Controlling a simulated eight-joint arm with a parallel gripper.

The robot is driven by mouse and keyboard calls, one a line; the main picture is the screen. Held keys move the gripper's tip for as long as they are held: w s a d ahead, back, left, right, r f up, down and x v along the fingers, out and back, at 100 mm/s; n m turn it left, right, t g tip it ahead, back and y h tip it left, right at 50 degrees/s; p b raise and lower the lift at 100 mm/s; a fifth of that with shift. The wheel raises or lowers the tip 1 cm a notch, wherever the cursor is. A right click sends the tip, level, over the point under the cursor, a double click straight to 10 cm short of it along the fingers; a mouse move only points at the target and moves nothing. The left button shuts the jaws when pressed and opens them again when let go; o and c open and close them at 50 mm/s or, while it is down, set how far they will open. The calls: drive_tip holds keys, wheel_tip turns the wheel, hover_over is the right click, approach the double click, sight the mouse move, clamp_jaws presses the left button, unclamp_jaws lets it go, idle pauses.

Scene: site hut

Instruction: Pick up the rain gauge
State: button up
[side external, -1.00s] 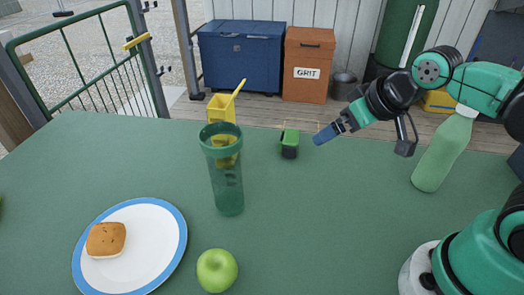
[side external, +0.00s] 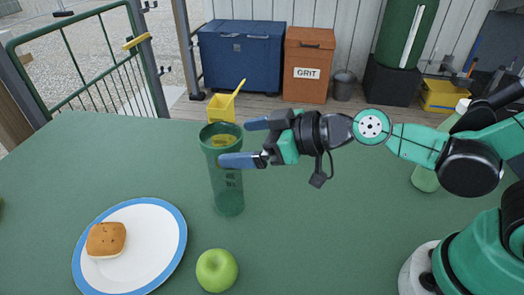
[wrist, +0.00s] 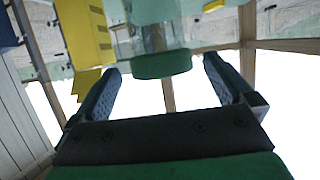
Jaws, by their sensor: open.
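The rain gauge (side external: 228,190) is a tall, clear green cylinder with a darker rim, upright on the green table. In the wrist view, its dark green rim (wrist: 162,65) shows ahead of and between my two fingers. My gripper (side external: 248,142) points left at the gauge's upper part, jaws apart and nothing held. Its lower finger overlaps the gauge in the side view; I cannot tell whether they touch. In the wrist view, my gripper (wrist: 160,80) has its fingers spread to both sides of the rim.
A yellow container (side external: 222,106) stands behind the gauge. A green apple (side external: 217,270) and a blue-rimmed plate (side external: 165,235) with a bun (side external: 106,239) are in front. A pale green bottle (side external: 425,179) stands at right, partly behind my arm.

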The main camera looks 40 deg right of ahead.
sight(226, 174)
drive_tip(key=shift+x, duration=2.4)
drive_tip(key=shift+f, duration=0.1)
drive_tip(key=shift+c, duration=0.2)
clamp_jaws()
